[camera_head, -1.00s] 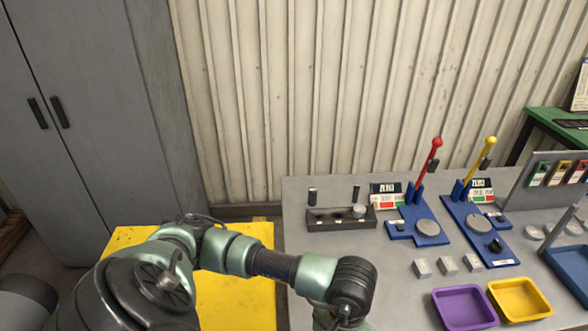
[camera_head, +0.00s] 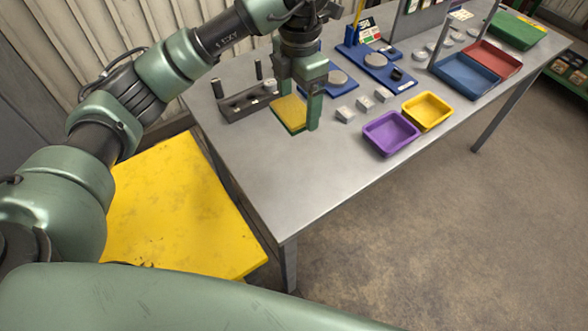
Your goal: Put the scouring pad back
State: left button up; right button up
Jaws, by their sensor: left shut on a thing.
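The scouring pad (camera_head: 289,113) has a yellow face and a green edge. My left gripper (camera_head: 301,110) is shut on it, pointing down at the left part of the grey workbench (camera_head: 290,180). The pad is tilted in the picture, and I cannot tell whether it touches the bench top. Just left of it stands a dark grey holder (camera_head: 237,112) with open compartments, two dark upright pegs and a small metal piece at its right end. The gripper hides part of the bench behind it. My right gripper is not in view.
Several small grey blocks (camera_head: 345,115) lie right of the pad, near a purple tray (camera_head: 390,134) and a yellow tray (camera_head: 427,112). Blue lever stations stand behind, one at the right (camera_head: 377,64). Blue (camera_head: 466,76) and red (camera_head: 493,58) trays are further right. The bench front is clear.

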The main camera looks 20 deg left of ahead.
pick_arm(q)
jog(key=shift+n, duration=0.3)
jog(key=p, duration=0.4)
send_over(298, 168)
notch_tip(298, 168, down, 15)
jog(key=shift+r, duration=0.15)
notch_tip(298, 168, down, 5)
jog(key=shift+r+p, duration=0.15)
jog(key=shift+p, duration=0.2)
